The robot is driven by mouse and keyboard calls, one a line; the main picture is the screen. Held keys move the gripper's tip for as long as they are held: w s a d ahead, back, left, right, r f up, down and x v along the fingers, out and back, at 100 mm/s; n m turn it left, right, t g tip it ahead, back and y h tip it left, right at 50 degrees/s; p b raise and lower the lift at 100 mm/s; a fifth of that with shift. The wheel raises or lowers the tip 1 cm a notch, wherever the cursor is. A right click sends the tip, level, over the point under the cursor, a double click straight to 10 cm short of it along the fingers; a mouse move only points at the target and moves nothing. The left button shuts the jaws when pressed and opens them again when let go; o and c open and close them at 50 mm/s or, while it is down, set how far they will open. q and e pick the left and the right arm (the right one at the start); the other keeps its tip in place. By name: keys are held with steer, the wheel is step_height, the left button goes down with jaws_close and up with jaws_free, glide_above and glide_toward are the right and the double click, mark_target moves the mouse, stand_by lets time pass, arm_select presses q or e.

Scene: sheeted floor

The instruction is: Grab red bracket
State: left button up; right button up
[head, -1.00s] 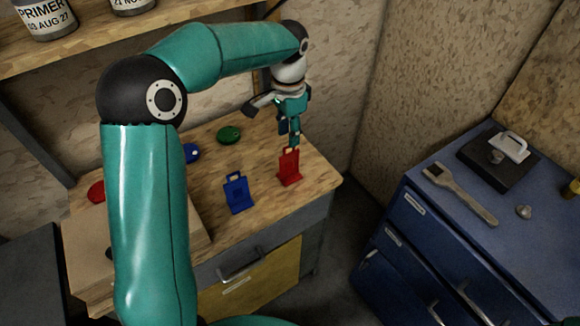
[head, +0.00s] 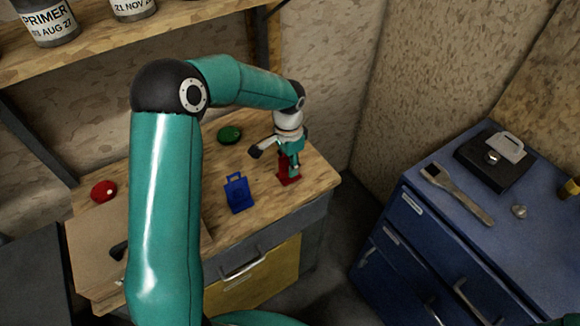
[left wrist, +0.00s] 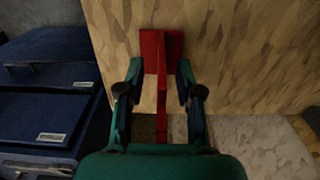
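The red bracket (head: 289,180) stands on the wooden bench top near its right end, its upper part hidden by my left gripper in the head view. My left gripper (head: 290,163) points down over it. In the left wrist view, the red bracket (left wrist: 162,70) lies between the two fingers of my left gripper (left wrist: 159,92). The fingers are open, with a visible gap on each side of the bracket. My right gripper is not in view.
A green knob (head: 229,135) and a red knob (head: 103,191) lie on the bench. A blue cabinet (head: 400,245) with a brush (head: 457,194) on top stands right, across a floor gap.

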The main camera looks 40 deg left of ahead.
arm_select(q)
jaws_close()
steer(key=shift+r, duration=0.15)
stand_by(0.4)
